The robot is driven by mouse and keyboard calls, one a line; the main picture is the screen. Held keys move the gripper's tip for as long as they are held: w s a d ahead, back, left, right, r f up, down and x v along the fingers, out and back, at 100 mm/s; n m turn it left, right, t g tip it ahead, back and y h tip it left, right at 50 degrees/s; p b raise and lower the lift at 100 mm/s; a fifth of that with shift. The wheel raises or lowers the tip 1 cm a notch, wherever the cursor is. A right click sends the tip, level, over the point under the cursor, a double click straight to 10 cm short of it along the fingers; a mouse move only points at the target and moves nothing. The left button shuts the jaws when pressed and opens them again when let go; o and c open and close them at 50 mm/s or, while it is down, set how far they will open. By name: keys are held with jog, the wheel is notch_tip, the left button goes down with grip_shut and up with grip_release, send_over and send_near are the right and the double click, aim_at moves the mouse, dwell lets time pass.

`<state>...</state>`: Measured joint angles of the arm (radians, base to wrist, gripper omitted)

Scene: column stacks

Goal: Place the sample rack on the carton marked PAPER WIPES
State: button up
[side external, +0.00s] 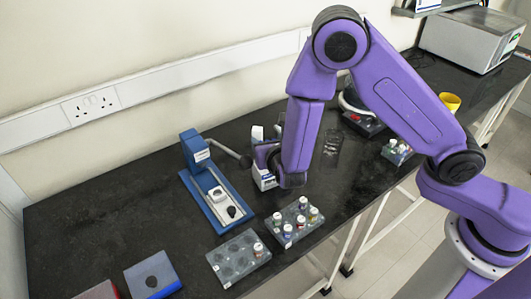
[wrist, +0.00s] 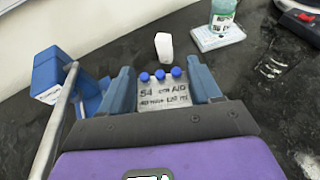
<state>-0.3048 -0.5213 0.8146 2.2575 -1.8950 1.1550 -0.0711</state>
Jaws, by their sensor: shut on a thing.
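My gripper (wrist: 163,88) is shut on a small rack (wrist: 165,94) with blue caps along its top and a printed label on a pale face. I take it as the sample rack. In the side view my gripper (side external: 268,160) is partly hidden by my arm, and a white labelled piece (side external: 265,181) shows just below it. Whether the rack touches the bench cannot be told. No carton with readable PAPER WIPES lettering shows in either view.
A blue press-like device (side external: 207,185) with a lever stands left of my gripper. Grey racks with vials (side external: 298,222) and wells (side external: 238,262) sit at the front. A white bottle (wrist: 163,46) and a green-labelled bottle (wrist: 222,17) stand beyond in the wrist view.

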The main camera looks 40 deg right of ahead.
jog(key=shift+w+f, duration=0.3)
jog(key=shift+f, duration=0.05)
jog(key=shift+w+a+f, duration=0.1)
jog(key=shift+f, duration=0.8)
jog(key=shift+w+a+f, duration=0.1)
jog(key=shift+f, duration=0.75)
jog(key=shift+f, duration=0.1)
jog(key=o, duration=1.1)
jog(key=shift+c, duration=0.2)
jog(key=v, duration=1.2)
